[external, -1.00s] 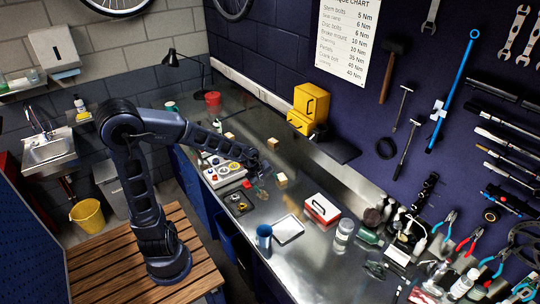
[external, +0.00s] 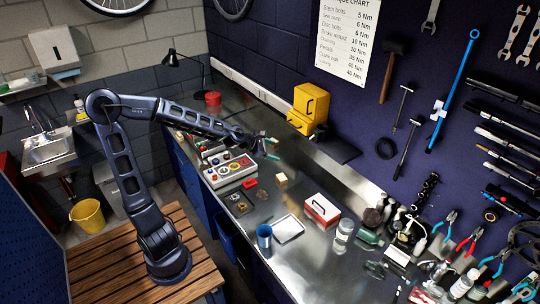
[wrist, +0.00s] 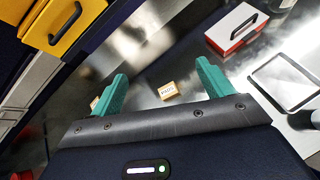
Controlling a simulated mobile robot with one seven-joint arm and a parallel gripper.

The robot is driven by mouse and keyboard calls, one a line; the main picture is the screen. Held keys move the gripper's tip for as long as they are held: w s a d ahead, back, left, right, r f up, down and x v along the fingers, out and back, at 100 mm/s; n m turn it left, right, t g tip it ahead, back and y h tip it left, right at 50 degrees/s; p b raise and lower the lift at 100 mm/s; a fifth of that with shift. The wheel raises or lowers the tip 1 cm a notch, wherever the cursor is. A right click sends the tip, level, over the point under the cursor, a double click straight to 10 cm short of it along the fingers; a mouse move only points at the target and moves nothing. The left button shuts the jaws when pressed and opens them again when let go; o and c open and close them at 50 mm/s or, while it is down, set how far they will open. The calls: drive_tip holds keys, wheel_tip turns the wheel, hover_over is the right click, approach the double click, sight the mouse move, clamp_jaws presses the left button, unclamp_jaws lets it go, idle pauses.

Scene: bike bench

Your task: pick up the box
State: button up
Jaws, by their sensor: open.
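A small tan box (external: 281,180) with a printed label lies on the steel bench. In the wrist view the labelled box (wrist: 168,91) lies beyond my gripper, between the two fingers in the picture and apart from them. Another tan piece (wrist: 95,102) shows partly behind the left finger. A larger red and white box (external: 322,208) with a dark handle lies nearer the front; it also shows at the top right of the wrist view (wrist: 236,28). My gripper (external: 271,148), with teal fingers, is open and empty above the bench; it also shows in the wrist view (wrist: 162,72).
A yellow case (external: 311,102) stands against the wall. A white-rimmed tray (external: 288,229), a blue cup (external: 264,236) and crowded bottles and tools occupy the front. Bare steel surrounds the small box.

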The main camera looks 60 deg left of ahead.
drive_tip(key=a+r+n+t, duration=0.2)
drive_tip(key=a+r+n, duration=0.25)
drive_tip(key=r, duration=0.35)
approach(279, 180)
drive_tip(key=shift+w+d+f, duration=0.15)
drive_tip(key=shift+w+d, duration=0.45)
drive_tip(key=shift+w, duration=0.05)
drive_tip(key=shift+t+y, duration=0.3)
drive_tip(key=x, duration=0.5)
drive_tip(key=shift+a+f+x, duration=0.1)
drive_tip(key=shift+x, duration=0.85)
drive_tip(key=shift+a+f+x, duration=0.1)
drive_tip(key=shift+f+x, duration=0.05)
drive_tip(key=shift+x, duration=0.8)
drive_tip(key=shift+a+f+x, duration=0.1)
drive_tip(key=shift+a+x, duration=0.05)
drive_tip(key=shift+x, duration=0.8)
drive_tip(key=shift+s, duration=0.1)
drive_tip(key=c, duration=1.1)
